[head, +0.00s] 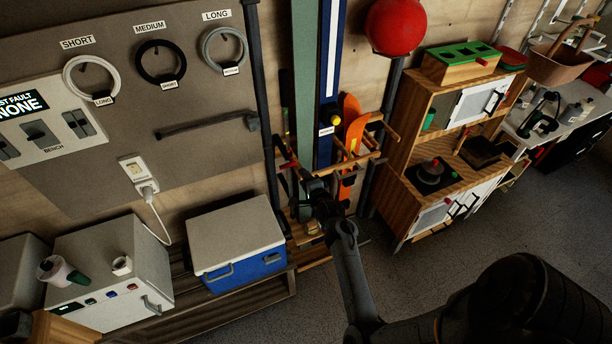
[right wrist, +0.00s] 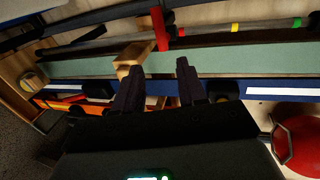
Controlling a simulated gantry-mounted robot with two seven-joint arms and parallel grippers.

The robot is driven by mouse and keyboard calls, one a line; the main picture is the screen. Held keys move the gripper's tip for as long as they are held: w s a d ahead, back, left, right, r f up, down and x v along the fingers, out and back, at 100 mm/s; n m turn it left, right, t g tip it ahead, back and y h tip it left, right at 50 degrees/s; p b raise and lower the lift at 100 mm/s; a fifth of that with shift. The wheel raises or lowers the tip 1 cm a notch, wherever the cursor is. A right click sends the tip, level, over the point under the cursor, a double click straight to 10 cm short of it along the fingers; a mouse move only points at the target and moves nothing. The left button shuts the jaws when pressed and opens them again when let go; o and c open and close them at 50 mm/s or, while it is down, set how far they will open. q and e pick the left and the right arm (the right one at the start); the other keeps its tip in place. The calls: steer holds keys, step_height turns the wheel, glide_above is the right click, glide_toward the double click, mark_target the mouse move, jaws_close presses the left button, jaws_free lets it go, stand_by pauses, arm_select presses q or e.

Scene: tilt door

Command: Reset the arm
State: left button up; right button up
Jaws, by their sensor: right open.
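My right arm (head: 352,270) comes in from the lower right and reaches to the ski rack (head: 358,162) by the wall. My right gripper (head: 308,187) is at its end, in front of the lower part of the green board (head: 305,80) and the blue board (head: 325,145). In the right wrist view, my right gripper (right wrist: 158,75) has its two dark fingers apart with nothing held between them. The green board (right wrist: 230,64) crosses behind the fingertips, and a wooden peg (right wrist: 128,58) is close to the left finger. Contact cannot be told. My left gripper is not in view.
A blue cooler (head: 240,250) stands on a low bench left of the gripper. A wooden play kitchen (head: 400,160) stands right of the rack. A red ball (head: 396,26) is above it, and orange skis (head: 353,130) are beside the boards. Grey floor (head: 280,320) is open in front.

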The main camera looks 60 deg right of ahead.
steer(key=shift+w, duration=0.1)
stand_by(0.3)
steer(key=s+f+n+y, duration=0.1)
steer(key=s+f+n, duration=0.2)
steer(key=s+f, duration=0.25)
steer(key=s+a+r+n+g+y, duration=0.25)
steer(key=s+a+n, duration=0.3)
steer(key=a, duration=0.55)
steer(key=s+a+r+n+g+y, duration=0.25)
steer(key=s+a+n, duration=0.35)
steer(key=a, duration=0.6)
steer(key=s+a+r+n+g+y, duration=0.25)
steer(key=s+a+n, duration=0.25)
steer(key=a+n, duration=0.45)
steer(key=s+r+n+g+p, duration=0.1)
steer(key=r+p, duration=0.7)
steer(key=s+a+r+n+p, duration=0.1)
steer(key=s+r+p, duration=0.1)
steer(key=r+p, duration=0.6)
steer(key=shift+s+a+r+n+g, duration=0.25)
steer(key=shift+s+r+n+g, duration=0.05)
steer(key=shift+r+g, duration=0.05)
